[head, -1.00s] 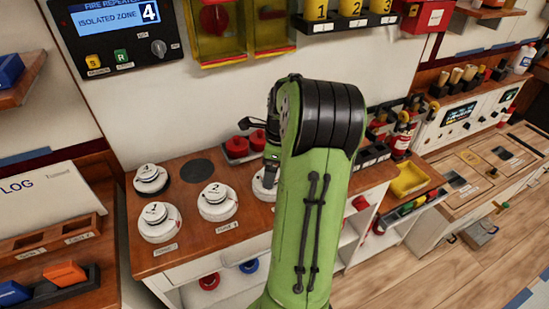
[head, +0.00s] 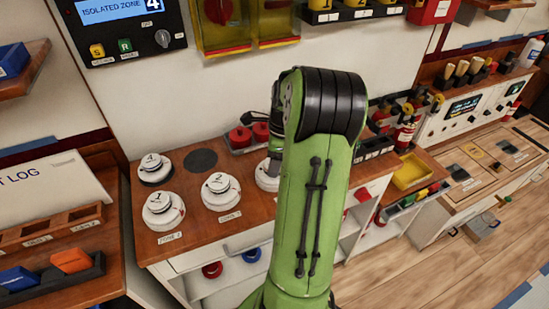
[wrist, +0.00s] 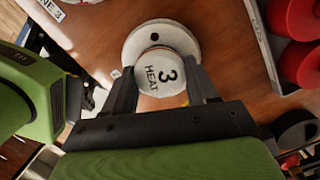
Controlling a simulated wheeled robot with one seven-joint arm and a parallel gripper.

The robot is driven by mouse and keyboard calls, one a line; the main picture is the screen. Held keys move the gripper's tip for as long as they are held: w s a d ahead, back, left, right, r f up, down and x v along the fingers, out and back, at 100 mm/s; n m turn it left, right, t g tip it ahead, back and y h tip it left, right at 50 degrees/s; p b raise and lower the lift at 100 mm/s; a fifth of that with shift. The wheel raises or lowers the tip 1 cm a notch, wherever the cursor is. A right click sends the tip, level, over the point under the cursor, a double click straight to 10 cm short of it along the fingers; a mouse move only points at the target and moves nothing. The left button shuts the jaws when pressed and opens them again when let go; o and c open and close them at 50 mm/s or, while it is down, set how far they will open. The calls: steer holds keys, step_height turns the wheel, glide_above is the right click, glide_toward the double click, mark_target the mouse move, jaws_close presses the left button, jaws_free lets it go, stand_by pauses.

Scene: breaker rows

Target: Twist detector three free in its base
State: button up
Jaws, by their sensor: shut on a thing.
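Detector three (wrist: 162,72), a white round head marked "3 HEAT", sits in its white round base (wrist: 133,46) on the wooden counter in the wrist view. My gripper (wrist: 163,85) is shut on it, with one dark finger on each side of the head. The label reads sideways in this view. In the head view only the left part of the base of detector three (head: 265,179) shows; my green arm hides the rest and most of my gripper.
Detectors (head: 221,191) marked 1 and 2 stand in bases to the left. Red caps (head: 241,137) lie in a tray behind; red cylinders (wrist: 300,62) stand close at the right in the wrist view. The panel (head: 118,28) on the wall reads "ISOLATED ZONE 4".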

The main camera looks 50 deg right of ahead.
steer(key=n+p, duration=0.1)
steer(key=n, duration=0.1)
steer(key=n+p, duration=0.1)
steer(key=n, duration=0.2)
steer(key=shift+w+g+y, duration=0.1)
steer(key=shift+g+y, duration=0.2)
steer(key=o, duration=1.2)
steer(key=shift+d, duration=0.1)
steer(key=r, duration=0.4)
steer(key=d+r, duration=0.1)
steer(key=r, duration=0.3)
steer(key=s+r, duration=0.1)
steer(key=r, duration=0.3)
steer(key=shift+d, duration=0.25)
